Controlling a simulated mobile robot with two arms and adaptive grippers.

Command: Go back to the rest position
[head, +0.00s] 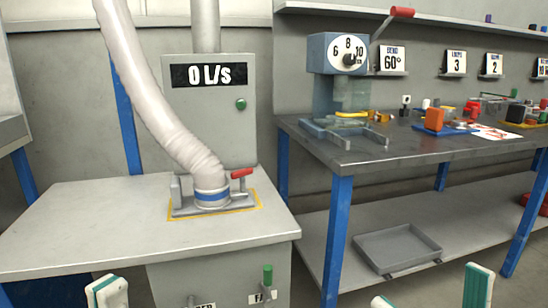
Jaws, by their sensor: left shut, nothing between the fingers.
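My left gripper (106,291) shows at the bottom left edge as a pale fingertip with green edging, shut and empty. It is in front of the grey cabinet top and touches nothing that I can see. At the bottom right, a pale and green finger (478,286) of my right gripper rises into view, with a small pale tip to its left. The rest of both grippers is cut off by the lower edge, and I cannot tell how wide the right one is.
A white hose (160,110) stands in a clamp with a red handle (241,173) on the cabinet top (90,225). A workbench (420,150) at right bears a blue-grey dial machine (340,75) and coloured parts. An empty grey tray (398,247) lies on its lower shelf.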

